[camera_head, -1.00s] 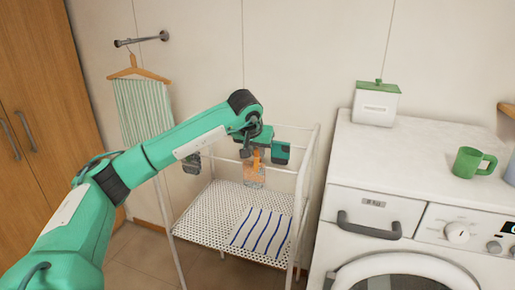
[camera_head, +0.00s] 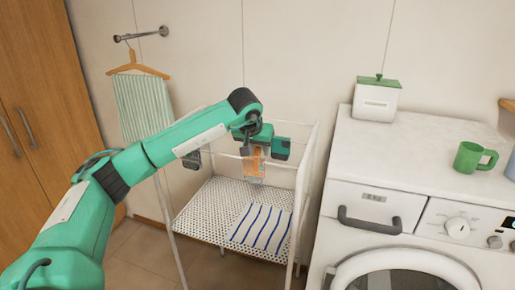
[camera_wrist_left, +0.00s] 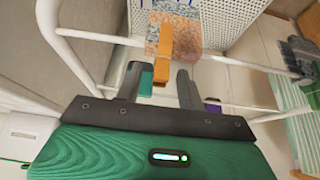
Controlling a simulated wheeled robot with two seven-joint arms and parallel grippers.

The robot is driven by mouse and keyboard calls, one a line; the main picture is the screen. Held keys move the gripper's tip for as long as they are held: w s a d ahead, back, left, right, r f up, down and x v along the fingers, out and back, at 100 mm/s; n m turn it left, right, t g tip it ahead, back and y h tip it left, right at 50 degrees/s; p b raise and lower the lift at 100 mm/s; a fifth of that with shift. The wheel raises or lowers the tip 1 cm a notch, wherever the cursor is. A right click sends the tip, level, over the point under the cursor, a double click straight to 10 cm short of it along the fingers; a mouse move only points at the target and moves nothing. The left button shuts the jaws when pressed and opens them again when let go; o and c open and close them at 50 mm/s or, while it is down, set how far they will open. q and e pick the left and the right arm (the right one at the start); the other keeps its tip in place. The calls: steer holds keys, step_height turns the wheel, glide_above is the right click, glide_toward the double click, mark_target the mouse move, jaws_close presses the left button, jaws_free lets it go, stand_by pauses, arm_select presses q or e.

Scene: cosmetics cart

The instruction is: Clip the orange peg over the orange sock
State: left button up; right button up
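The orange sock (camera_head: 254,168) hangs at the rail of the white drying rack, and it shows as a speckled orange cloth in the left wrist view (camera_wrist_left: 182,35). The orange peg (camera_wrist_left: 163,58) lies across the sock's upper part, its lower end pointing back between my fingers. The peg seems to sit on the sock at the rail; its jaws are too small to judge. My left gripper (camera_head: 259,150) is just above the rack's rail. Its fingers (camera_wrist_left: 160,80) are spread, with visible gaps on both sides of the peg. My right gripper is out of view.
The white rack (camera_head: 305,185) has a dotted shelf with a blue-striped cloth (camera_head: 262,228). A dark grey item (camera_wrist_left: 298,55) hangs on the rack to one side. The washing machine (camera_head: 340,190) stands close at the right, with a green mug (camera_head: 468,158) on top.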

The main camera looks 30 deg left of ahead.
arm_select(q)
steer(key=b+v, duration=0.3)
steer(key=v, duration=1)
steer(key=shift+s+r, duration=0.25)
steer(key=shift+r, duration=0.05)
